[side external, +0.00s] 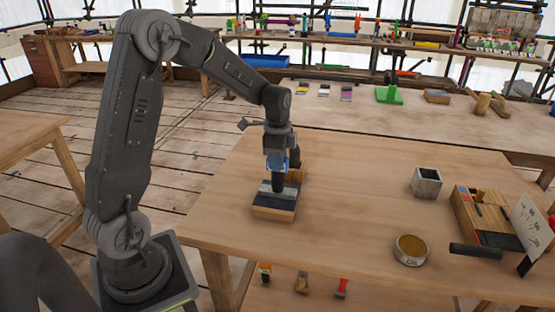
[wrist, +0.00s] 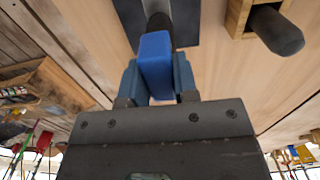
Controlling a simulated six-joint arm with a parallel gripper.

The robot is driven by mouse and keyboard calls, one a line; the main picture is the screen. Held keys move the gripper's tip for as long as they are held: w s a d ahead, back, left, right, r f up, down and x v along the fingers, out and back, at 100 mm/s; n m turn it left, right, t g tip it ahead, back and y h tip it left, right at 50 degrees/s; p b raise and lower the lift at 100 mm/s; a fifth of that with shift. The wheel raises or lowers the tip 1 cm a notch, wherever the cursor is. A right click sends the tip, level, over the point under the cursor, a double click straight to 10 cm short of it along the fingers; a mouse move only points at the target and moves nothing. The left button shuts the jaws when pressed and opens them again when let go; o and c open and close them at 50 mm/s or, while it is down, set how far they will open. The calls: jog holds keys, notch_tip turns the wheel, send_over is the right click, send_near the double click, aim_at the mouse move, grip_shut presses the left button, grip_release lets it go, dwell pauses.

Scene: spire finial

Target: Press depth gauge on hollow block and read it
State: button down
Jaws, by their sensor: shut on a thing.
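My gripper (side external: 277,158) points down over the near left part of the table. It is shut on a blue block-shaped handle (wrist: 155,62), which sits between both fingers in the wrist view. A dark round shaft (side external: 278,184) continues below the handle, over a wooden block with a grey and dark top (side external: 275,211); I cannot tell whether they touch. A grey hollow block (side external: 427,184) with a square opening on top stands apart, to the right. I cannot tell whether the held tool is the depth gauge.
A wooden holder (wrist: 238,17) with a dark rounded peg (wrist: 277,31) stands beside the held tool. A round tin (side external: 411,251), a tool tray (side external: 462,215), a dark cylinder (side external: 476,250) and a white written card (side external: 533,232) occupy the right. The table's middle is clear.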

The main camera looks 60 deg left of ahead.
jog(key=shift+f, duration=0.1)
dwell(0.4)
jog(key=shift+r, duration=2.6)
jog(key=shift+f, duration=0.1)
jog(key=shift+f, duration=2.25)
jog(key=c, duration=0.8)
grip_release()
